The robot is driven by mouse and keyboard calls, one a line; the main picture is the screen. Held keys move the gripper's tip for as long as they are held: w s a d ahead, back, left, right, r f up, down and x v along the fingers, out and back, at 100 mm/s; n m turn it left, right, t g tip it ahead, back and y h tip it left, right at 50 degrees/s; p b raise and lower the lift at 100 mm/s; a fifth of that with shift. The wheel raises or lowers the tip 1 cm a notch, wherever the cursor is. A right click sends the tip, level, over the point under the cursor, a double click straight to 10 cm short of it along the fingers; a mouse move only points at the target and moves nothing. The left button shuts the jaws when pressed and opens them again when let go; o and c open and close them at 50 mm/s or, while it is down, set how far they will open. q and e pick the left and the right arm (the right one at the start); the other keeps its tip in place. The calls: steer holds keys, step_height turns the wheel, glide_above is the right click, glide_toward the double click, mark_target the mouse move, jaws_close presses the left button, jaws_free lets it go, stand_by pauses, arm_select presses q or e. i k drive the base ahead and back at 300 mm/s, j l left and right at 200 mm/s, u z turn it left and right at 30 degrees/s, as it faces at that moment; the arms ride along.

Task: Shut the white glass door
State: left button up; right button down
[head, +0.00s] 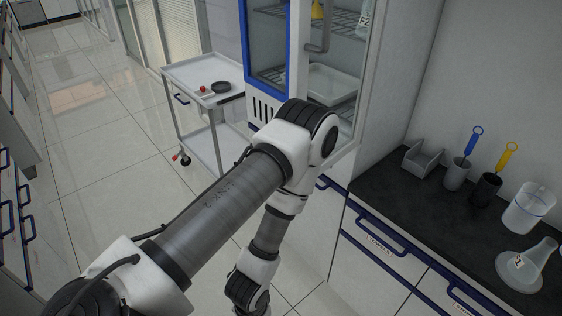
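A tall cabinet at the top centre of the head view has a glass door (375,72) with a pale frame, and a grey handle (320,28) shows in front of its shelves. Wire shelves, a tray (331,84) and a labelled vessel (364,18) show inside or through the glass. My arm covers the lower part, and the top is cut off, so I cannot tell how far the door stands open. My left arm comes in from the lower left, bends in front of the cabinet and runs down out of the picture. Neither gripper is in view.
A blue-framed glass panel (266,42) stands left of the handle. A white trolley (205,72) with a dark dish (221,87) stands farther left. A dark counter (400,190) at right carries holders, a beaker (528,207) and a flask (527,268). Tiled floor at left is clear.

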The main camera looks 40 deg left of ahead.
mark_target(300, 47)
steer(key=i+j, duration=0.1)
steer(key=j, duration=0.35)
steer(key=j+u, duration=0.1)
steer(key=j, duration=0.4)
steer(key=i+j, duration=0.15)
steer(key=j, duration=0.3)
steer(key=i+j, duration=0.1)
steer(key=j, duration=0.35)
steer(key=u, duration=0.05)
